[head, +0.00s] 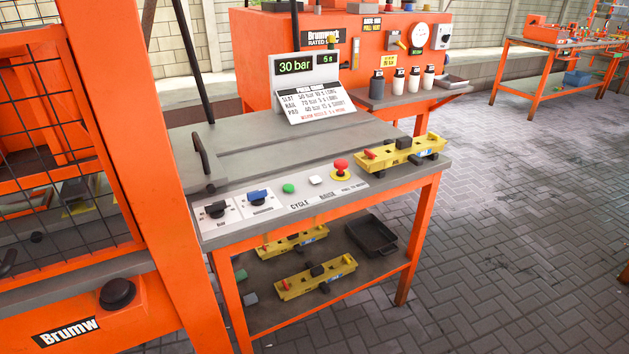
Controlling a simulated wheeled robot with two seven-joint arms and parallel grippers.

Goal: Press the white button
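The white button (315,180) is a small pale square-looking cap on the sloped front panel (270,212) of the grey-topped bench. It sits between a green button (289,188) on its left and a red mushroom button on a yellow base (341,170) on its right. Lettering is printed in front of the buttons. Nothing covers the white button. Neither of my grippers shows in the head view.
Two rotary switches, black (216,210) and blue (258,197), are left on the panel. A yellow tool (400,153) lies at the bench's right end. A display reading 30 bar (296,66) stands behind. An orange mesh cage (60,150) fills the left. Paved floor is clear at right.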

